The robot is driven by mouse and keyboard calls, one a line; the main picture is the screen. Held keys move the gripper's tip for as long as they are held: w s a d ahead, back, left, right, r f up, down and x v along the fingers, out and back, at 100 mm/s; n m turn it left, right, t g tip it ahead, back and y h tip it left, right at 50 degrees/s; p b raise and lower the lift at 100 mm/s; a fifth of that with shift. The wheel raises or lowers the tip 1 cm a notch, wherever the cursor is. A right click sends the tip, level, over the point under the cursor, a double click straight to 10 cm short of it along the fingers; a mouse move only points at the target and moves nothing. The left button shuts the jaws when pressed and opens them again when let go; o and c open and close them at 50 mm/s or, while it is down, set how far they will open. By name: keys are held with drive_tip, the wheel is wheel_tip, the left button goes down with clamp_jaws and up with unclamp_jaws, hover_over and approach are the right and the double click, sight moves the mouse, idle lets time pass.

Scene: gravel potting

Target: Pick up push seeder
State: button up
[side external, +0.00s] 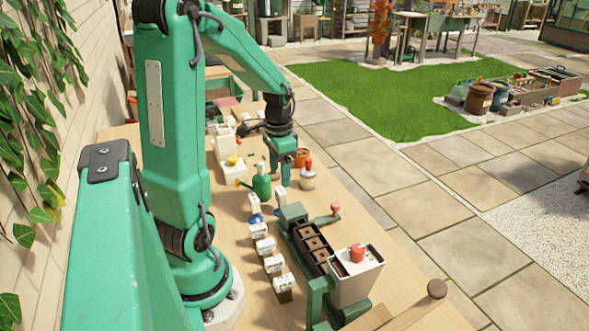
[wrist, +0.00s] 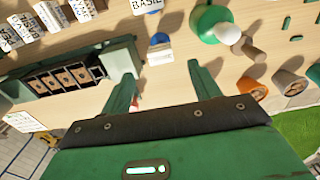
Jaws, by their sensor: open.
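My gripper (wrist: 167,68) is open and empty, its two green fingers spread over the bench in the wrist view. In the side view my gripper (side external: 282,180) hangs beside the green watering can. A small blue item (wrist: 159,40) with a white label lies ahead, between the finger lines; it may be the push seeder, but I cannot tell for sure. No contact with the fingers shows.
The green watering can (side external: 262,183) stands close to my gripper. A row of white seed packets (side external: 265,247), a dark seed tray (side external: 313,243) and a white hopper with a red knob (side external: 357,270) stand nearer.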

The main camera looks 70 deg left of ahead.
sight(281, 190)
drive_tip(key=shift+f, duration=3.8)
drive_tip(key=c, duration=1.1)
drive_tip(key=shift+r, duration=0.15)
drive_tip(key=shift+r, duration=4.9)
